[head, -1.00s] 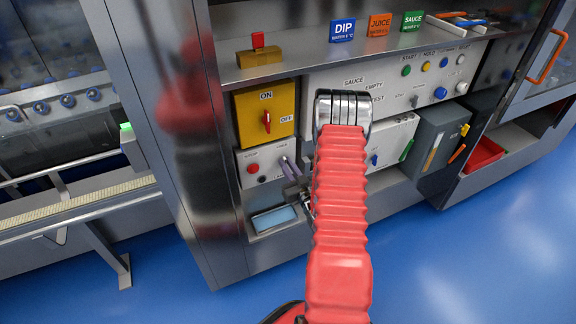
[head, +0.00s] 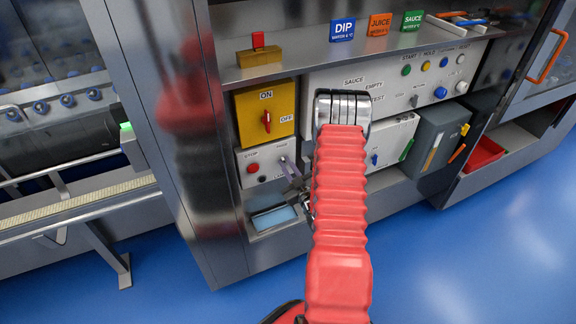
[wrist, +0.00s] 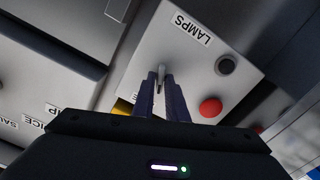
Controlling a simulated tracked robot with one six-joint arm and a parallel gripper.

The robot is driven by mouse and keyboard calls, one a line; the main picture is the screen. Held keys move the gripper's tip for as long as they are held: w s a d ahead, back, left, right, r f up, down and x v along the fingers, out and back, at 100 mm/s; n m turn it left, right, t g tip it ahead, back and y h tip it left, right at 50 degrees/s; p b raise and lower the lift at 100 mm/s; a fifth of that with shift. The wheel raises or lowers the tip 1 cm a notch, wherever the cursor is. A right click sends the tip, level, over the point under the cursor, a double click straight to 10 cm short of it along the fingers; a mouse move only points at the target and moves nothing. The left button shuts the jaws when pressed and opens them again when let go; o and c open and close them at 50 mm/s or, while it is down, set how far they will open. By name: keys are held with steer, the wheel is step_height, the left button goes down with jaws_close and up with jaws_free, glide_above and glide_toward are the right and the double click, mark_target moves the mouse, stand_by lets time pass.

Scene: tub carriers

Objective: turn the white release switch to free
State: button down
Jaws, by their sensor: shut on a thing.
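The white release switch (wrist: 161,70) is a small pale lever on a white control box (wrist: 190,80), which also carries a red button and a dark button. In the wrist view its tip shows between my two dark fingers. My gripper (wrist: 160,78) is shut on the lever. The fingers hide its lower part and most of the label beside it, so I cannot read which position it is in. In the head view my gripper (head: 287,166) is at the right side of the same box, and the switch is too small to make out clearly.
The red button (wrist: 210,107) and the dark button (wrist: 225,65) sit close to my fingers. A yellow ON/OFF panel (head: 252,102) with a red handle is above the box. A tray with a blue surface (head: 273,217) is below. Blue floor lies clear in front.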

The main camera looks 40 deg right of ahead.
steer(key=n, duration=0.3)
steer(key=shift+a+n, duration=0.1)
steer(key=shift+n, duration=0.3)
steer(key=shift+a+f+n, duration=0.1)
steer(key=shift+f+n, duration=0.05)
steer(key=shift+n, duration=1.75)
steer(key=c, duration=1.8)
jaws_free()
steer(key=shift+c, duration=0.2)
steer(key=v, duration=1.3)
steer(key=shift+s, duration=0.35)
steer(key=shift+a, duration=0.1)
